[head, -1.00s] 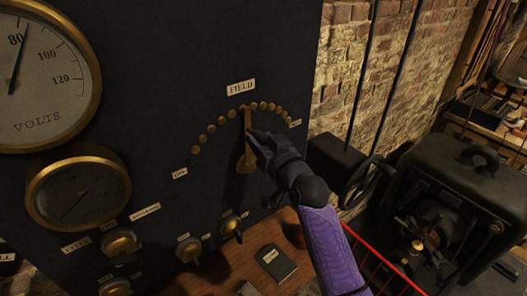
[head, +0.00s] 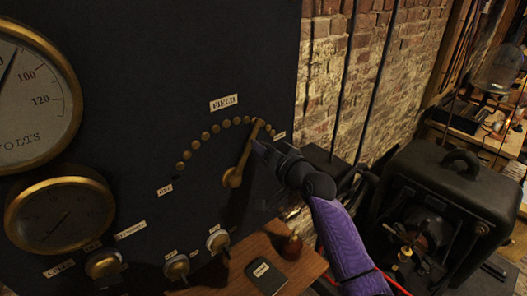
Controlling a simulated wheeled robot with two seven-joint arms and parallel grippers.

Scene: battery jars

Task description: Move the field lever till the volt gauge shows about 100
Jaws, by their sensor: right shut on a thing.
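The brass field lever (head: 243,158) is on the dark panel under the FIELD label (head: 224,102). It leans up and right from its pivot, with its tip by the right part of an arc of brass studs (head: 215,129). My right gripper (head: 258,146) is shut on the lever at its upper part, coming from the right. The volt gauge (head: 35,105) is at the left edge, partly cut off. Its needle stands left of the 100 mark, and the 80 figure is mostly out of the picture. My left gripper is not in view.
A smaller gauge (head: 60,215) and several knobs (head: 218,241) sit lower on the panel. A black machine (head: 445,200) stands at the right by a brick wall (head: 345,110).

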